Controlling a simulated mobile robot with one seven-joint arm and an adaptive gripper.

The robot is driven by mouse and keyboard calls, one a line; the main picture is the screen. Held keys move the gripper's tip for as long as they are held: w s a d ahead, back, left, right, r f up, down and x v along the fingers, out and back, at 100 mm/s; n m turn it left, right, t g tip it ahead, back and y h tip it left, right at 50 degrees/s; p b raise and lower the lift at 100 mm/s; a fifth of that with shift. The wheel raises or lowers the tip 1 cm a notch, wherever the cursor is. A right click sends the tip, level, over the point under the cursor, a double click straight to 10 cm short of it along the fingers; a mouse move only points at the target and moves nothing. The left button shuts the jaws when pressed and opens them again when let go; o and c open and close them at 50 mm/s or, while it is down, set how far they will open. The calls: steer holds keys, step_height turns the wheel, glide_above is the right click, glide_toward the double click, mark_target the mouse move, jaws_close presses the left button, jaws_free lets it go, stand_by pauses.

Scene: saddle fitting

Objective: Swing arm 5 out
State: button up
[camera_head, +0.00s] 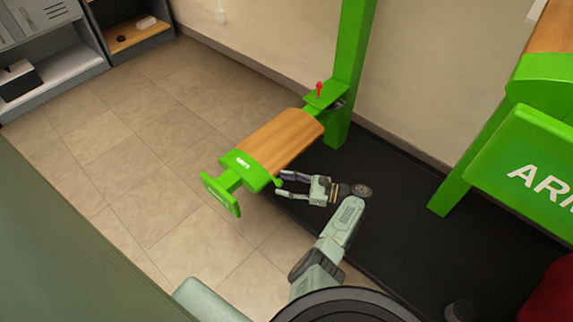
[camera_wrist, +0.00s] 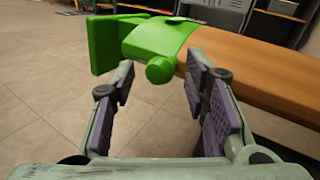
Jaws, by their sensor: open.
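A swing arm with a label that looks like "ARM 5" (camera_head: 251,161) extends from the green post in the head view. It has a wooden top (camera_head: 281,141), green end parts and a green end plate (camera_head: 222,194). A round green knob (camera_wrist: 160,69) sticks out from its side near the outer end. My gripper (camera_head: 279,184) is open beside that side of the arm, close to the knob. In the wrist view, the knob appears beyond and between the open fingers of my gripper (camera_wrist: 158,88). Nothing is held, and I cannot tell whether a finger touches the knob.
A red-handled pin (camera_head: 319,89) stands on the bracket at the green post (camera_head: 352,60). Another green arm with "ARM" lettering (camera_head: 530,165) is at the right. A black mat (camera_head: 400,215) lies below. Tiled floor (camera_head: 130,150) at the left is clear; shelves (camera_head: 60,75) stand behind.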

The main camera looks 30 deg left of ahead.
steer(key=v, duration=1.2)
stand_by(0.5)
